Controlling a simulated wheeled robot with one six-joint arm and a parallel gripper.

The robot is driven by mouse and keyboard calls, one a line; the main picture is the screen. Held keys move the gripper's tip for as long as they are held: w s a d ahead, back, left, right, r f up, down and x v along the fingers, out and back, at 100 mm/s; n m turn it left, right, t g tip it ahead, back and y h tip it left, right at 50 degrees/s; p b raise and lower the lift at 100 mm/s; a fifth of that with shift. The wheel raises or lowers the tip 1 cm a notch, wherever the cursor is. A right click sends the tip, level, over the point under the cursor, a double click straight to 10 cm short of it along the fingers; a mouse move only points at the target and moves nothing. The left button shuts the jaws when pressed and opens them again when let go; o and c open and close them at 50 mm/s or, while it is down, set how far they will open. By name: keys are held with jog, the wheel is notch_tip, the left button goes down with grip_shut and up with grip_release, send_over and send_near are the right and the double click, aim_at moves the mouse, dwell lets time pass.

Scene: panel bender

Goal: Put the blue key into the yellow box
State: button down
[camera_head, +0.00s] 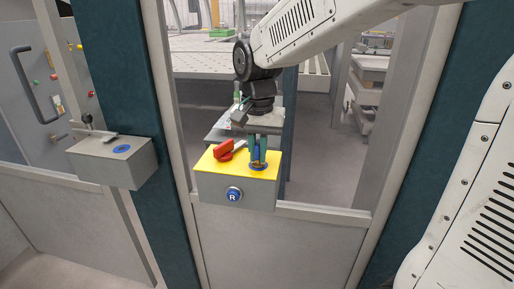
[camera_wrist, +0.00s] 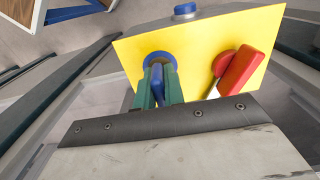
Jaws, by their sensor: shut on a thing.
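The yellow box (camera_head: 212,165) is grey with a yellow top and stands on the ledge of the middle panel; its yellow face (camera_wrist: 200,42) fills the upper part of the wrist view. My gripper (camera_head: 257,160) points down at the right part of this top. Its green fingers are shut on the blue key (camera_wrist: 157,80). The key stands between the fingers at a blue round socket (camera_wrist: 153,55) in the yellow face. The key's far end meets the socket; how deep it sits is hidden by the fingers.
A red key or handle (camera_head: 224,150) sits on the yellow top just left of my gripper; it shows in the wrist view (camera_wrist: 238,70) on the right. A blue button marked R (camera_head: 234,194) is on the box front. A grey box (camera_head: 110,165) with a blue disc stands left.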

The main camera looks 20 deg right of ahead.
jog(key=c, duration=1.4)
grip_release()
notch_tip(320, 180, up, 8)
jog(key=shift+f, duration=0.1)
jog(key=s+d+f+n, duration=0.1)
jog(key=s+f+n, duration=0.2)
jog(key=s, duration=0.8)
jog(key=s+d+f+n+t, duration=0.1)
jog(key=s+f+n, duration=0.3)
jog(key=s, duration=0.6)
jog(key=shift+s+d, duration=0.35)
jog(key=shift+d, duration=0.2)
